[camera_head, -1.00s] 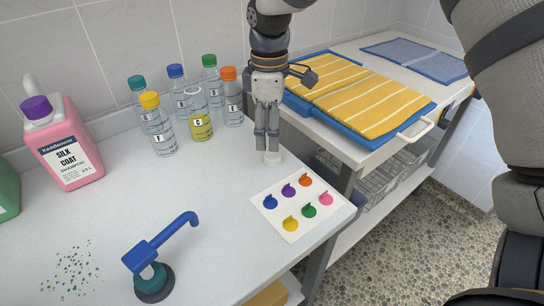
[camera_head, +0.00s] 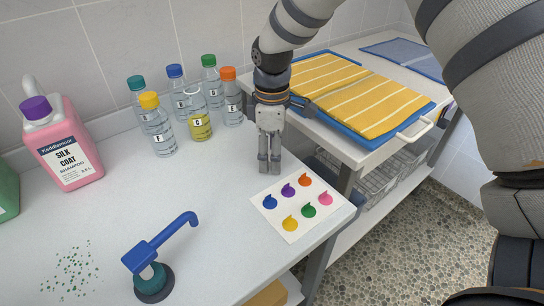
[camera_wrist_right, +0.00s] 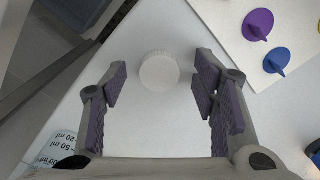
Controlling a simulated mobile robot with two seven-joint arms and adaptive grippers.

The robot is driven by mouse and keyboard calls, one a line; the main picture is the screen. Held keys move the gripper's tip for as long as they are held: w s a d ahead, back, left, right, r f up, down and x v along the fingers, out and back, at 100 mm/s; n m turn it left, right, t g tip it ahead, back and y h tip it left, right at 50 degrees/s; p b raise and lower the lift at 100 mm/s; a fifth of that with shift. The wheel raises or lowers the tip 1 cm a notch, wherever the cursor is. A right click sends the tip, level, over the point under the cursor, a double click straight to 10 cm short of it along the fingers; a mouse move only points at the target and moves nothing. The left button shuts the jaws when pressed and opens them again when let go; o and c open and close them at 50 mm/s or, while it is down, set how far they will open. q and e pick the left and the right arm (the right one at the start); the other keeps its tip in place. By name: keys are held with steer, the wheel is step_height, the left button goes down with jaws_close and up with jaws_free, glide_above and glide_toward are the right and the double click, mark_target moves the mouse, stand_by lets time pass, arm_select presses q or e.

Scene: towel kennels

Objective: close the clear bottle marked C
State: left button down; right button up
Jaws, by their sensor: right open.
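The clear bottle marked C (camera_head: 200,125) stands upright on the white counter among other bottles. It holds yellow liquid, and no coloured cap shows on its top. A round white cap (camera_wrist_right: 160,72) lies on the counter in the right wrist view, between and just beyond my spread fingers. My right gripper (camera_head: 269,168) points down to the right of the bottles; it also shows in the right wrist view (camera_wrist_right: 161,92). It is open and empty. In the head view its fingers hide the cap. My left gripper is not in view.
Several capped bottles (camera_head: 162,135) crowd around bottle C. A card with coloured drops (camera_head: 317,222) lies in front of my right gripper. A pink shampoo jug (camera_head: 66,152) and blue pump head (camera_head: 150,252) stand left. Yellow towels (camera_head: 375,100) lie right. The counter's middle is clear.

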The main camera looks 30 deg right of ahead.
steer(key=c, duration=0.8)
